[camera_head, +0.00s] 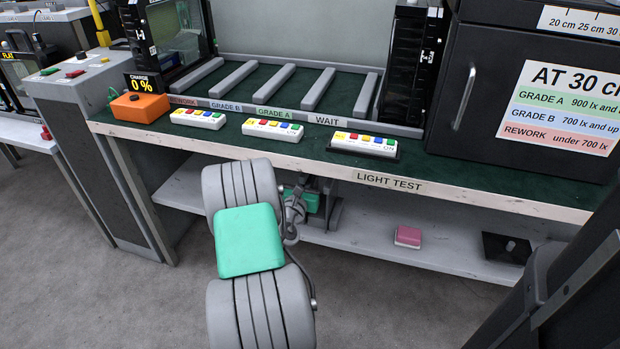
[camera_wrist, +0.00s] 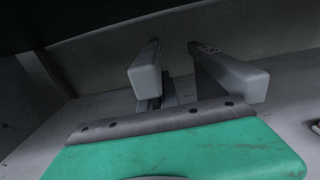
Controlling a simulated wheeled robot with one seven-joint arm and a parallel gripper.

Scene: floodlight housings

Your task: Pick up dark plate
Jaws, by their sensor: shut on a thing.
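A dark plate (camera_head: 497,246) with a small lighter knob lies on the lower shelf at the right in the head view.
A pink block (camera_head: 408,236) lies on the lower shelf (camera_head: 440,253), left of the plate. The light-test bench top (camera_head: 300,152) overhangs the shelf. It carries several button strips and an orange box (camera_head: 140,107). A black cabinet (camera_head: 500,90) stands on its right.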

